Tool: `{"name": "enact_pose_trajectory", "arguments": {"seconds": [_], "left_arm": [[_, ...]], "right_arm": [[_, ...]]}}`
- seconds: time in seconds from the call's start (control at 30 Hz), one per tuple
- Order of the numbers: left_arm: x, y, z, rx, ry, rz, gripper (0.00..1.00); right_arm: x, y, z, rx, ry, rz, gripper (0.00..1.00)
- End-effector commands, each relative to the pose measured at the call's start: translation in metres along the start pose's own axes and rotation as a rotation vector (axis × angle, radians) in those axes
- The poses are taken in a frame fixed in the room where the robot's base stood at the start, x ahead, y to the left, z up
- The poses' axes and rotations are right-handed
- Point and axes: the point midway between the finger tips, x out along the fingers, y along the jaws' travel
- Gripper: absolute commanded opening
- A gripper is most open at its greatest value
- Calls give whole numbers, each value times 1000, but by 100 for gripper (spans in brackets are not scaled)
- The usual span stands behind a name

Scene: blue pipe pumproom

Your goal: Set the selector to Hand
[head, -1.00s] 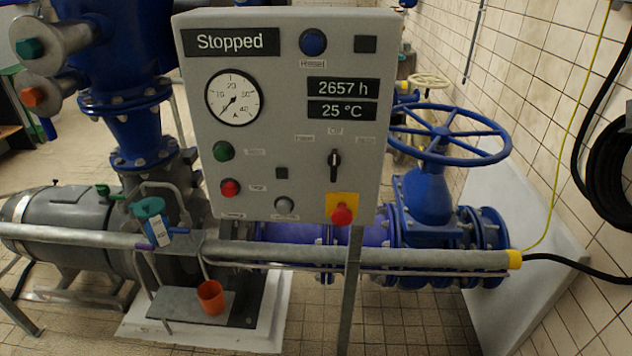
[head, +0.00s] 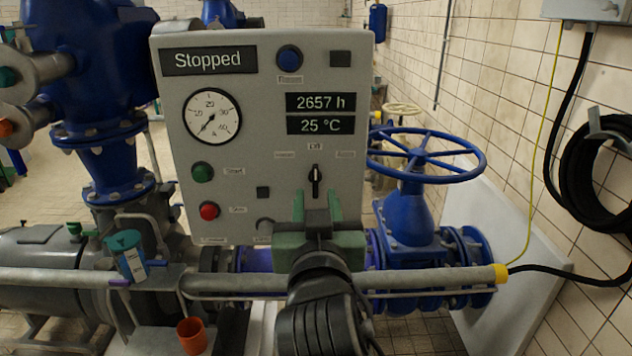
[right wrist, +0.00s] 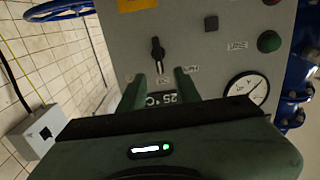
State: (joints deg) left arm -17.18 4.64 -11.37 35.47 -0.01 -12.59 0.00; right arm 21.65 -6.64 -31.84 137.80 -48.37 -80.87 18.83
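The selector, a small black knob (head: 315,183), stands upright on the grey control panel (head: 265,110), in line with the "Off" label above it. Labels to its left and right are too blurred to read. My right gripper (head: 316,203) is open and empty, its green fingers just below the knob in the head view. In the right wrist view, where the panel appears turned over, the knob (right wrist: 157,49) shows beyond and between the two separated fingertips (right wrist: 160,76). I cannot tell any contact. My left gripper is not in view.
The panel carries a green button (head: 202,172), a red button (head: 209,211) and a gauge (head: 212,116); its display reads "Stopped". A blue handwheel (head: 425,155) stands close on the right. A horizontal grey pipe (head: 430,280) runs below.

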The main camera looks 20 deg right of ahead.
Motion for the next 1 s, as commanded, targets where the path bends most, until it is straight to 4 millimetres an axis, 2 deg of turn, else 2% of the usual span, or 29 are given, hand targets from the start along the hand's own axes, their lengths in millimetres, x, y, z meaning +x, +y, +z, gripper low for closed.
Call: {"name": "enact_pose_trajectory", "arguments": {"seconds": [0.07,0.33,0.5,0.87,1.0], "left_arm": [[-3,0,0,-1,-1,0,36],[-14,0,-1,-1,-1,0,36],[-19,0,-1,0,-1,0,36],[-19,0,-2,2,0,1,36],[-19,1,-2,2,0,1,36]], "right_arm": [[5,2,-4,5,5,5,33],[48,3,-4,1,3,7,33],[68,2,-4,1,3,4,33],[75,2,-2,5,2,3,33],[75,2,-2,4,2,3,0]]}}
